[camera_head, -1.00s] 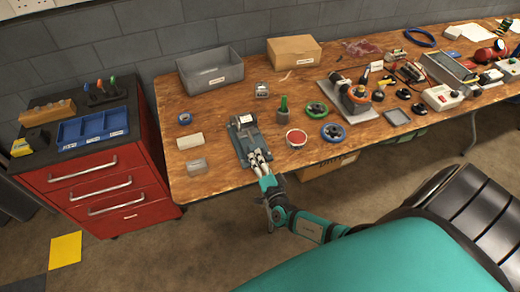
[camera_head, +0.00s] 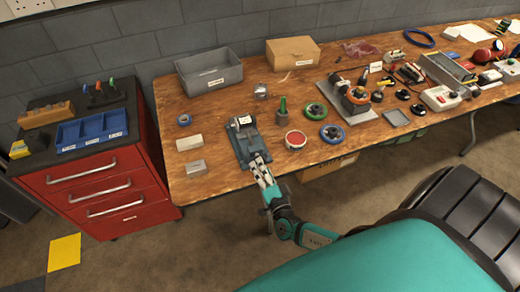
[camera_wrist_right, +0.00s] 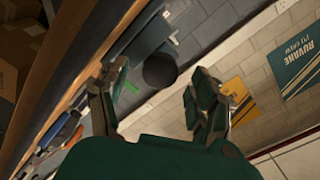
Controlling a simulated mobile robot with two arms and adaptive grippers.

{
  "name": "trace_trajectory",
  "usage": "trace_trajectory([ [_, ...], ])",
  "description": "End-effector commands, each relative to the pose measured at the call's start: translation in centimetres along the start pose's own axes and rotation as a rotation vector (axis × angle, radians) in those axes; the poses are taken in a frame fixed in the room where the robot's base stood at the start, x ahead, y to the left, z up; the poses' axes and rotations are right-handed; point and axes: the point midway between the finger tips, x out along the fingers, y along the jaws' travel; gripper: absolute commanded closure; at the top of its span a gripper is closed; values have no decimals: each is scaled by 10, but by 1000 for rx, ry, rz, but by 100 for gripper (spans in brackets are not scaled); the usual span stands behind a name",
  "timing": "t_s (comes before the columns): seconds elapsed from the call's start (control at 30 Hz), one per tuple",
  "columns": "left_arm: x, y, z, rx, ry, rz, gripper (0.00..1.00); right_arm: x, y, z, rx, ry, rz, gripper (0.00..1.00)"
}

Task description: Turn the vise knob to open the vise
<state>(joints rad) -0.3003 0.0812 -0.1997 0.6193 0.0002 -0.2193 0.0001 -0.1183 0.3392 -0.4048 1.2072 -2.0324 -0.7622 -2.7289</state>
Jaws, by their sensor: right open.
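The vise (camera_head: 243,143) is a grey-blue metal tool near the front edge of the wooden table in the head view. Its grey body (camera_wrist_right: 146,45) also shows in the right wrist view. The vise knob (camera_wrist_right: 160,70) is a dark round end facing my wrist camera. My right gripper (camera_head: 259,165) is at the front end of the vise and hides the knob in the head view. In the right wrist view the gripper (camera_wrist_right: 156,92) is open, its two fingers apart on either side of the knob. I cannot tell whether a finger touches it. My left gripper is out of view.
A red-lidded round tin (camera_head: 296,140) stands just right of the vise. Small blocks (camera_head: 190,142) lie to the left. A grey bin (camera_head: 210,76) and a cardboard box (camera_head: 293,52) stand behind. A red drawer cabinet (camera_head: 100,185) is at the left.

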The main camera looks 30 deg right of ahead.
Motion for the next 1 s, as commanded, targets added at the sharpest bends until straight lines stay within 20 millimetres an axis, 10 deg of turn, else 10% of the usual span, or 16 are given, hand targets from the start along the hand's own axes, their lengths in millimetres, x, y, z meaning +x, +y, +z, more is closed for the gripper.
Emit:
trace_trajectory([
  [0.4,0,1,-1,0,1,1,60,-76,1,0,-1,-1,1,35],
  [1.0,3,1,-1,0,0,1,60,-81,4,-4,203,17,41,36],
])
